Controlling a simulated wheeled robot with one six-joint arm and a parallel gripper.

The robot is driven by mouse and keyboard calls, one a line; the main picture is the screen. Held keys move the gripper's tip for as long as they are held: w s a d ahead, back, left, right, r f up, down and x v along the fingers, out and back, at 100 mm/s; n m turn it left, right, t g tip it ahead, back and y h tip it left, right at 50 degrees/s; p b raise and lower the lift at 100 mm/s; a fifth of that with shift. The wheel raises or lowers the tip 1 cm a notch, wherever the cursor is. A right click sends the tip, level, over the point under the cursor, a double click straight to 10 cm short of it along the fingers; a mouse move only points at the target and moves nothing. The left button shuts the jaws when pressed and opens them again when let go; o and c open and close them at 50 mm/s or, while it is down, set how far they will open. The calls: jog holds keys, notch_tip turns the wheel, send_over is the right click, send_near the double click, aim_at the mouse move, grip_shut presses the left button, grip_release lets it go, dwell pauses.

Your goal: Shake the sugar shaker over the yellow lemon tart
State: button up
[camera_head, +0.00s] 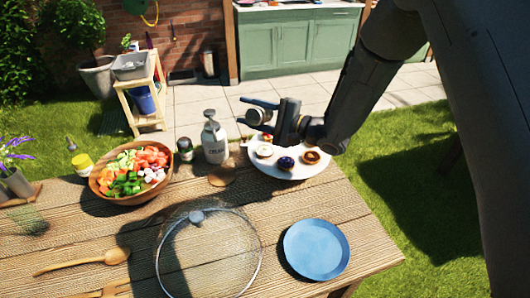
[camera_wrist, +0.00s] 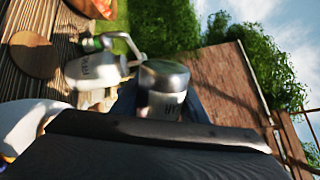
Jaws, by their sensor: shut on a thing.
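My gripper (camera_head: 258,112) is shut on the sugar shaker (camera_wrist: 163,85), which has a silver lid and a lettered body. In the wrist view the shaker sits between the fingers and appears tipped well over from upright. In the head view my gripper holds it above the back of a white round stand (camera_head: 293,174), apart from the tarts. On the stand are a pale yellowish tart (camera_head: 264,151), which looks like the lemon tart, a dark berry tart (camera_head: 285,163) and a brown tart (camera_head: 311,157). Another tart is partly hidden beneath my gripper.
A white cream dispenser (camera_head: 214,140) and a small dark jar (camera_head: 185,149) stand left of the stand. A wooden bowl of chopped vegetables (camera_head: 104,186) is further left. A glass lid (camera_head: 208,255) and blue plate (camera_head: 316,248) lie in front.

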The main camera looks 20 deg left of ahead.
notch_tip(320, 180, up, 4)
jog(key=n+b, duration=0.8)
jog(key=n, duration=1.4)
jog(key=shift+f, duration=0.15)
